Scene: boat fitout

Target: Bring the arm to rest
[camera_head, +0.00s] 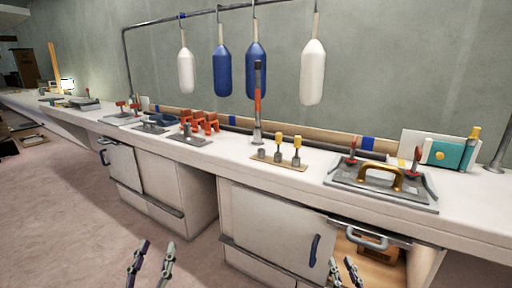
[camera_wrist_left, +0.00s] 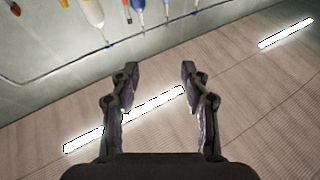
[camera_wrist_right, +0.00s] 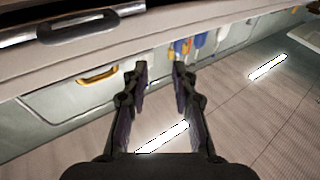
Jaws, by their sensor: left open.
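My left gripper (camera_head: 150,264) is at the bottom of the head view, in front of the counter and over the floor. Its two fingers are apart with nothing between them, as the left wrist view (camera_wrist_left: 153,85) also shows. My right gripper (camera_head: 345,271) is at the bottom right of the head view, in front of the cabinet beside the open drawer. In the right wrist view (camera_wrist_right: 160,75) its fingers are apart and empty. In the head view I cannot tell whether it touches the cabinet front.
A long white counter (camera_head: 225,158) holds a hatch panel with a gold handle (camera_head: 382,177), yellow-topped pegs (camera_head: 297,148) and red clamps (camera_head: 205,121). A drawer (camera_head: 372,262) stands open at right. Blue and white fenders (camera_head: 222,72) hang above.

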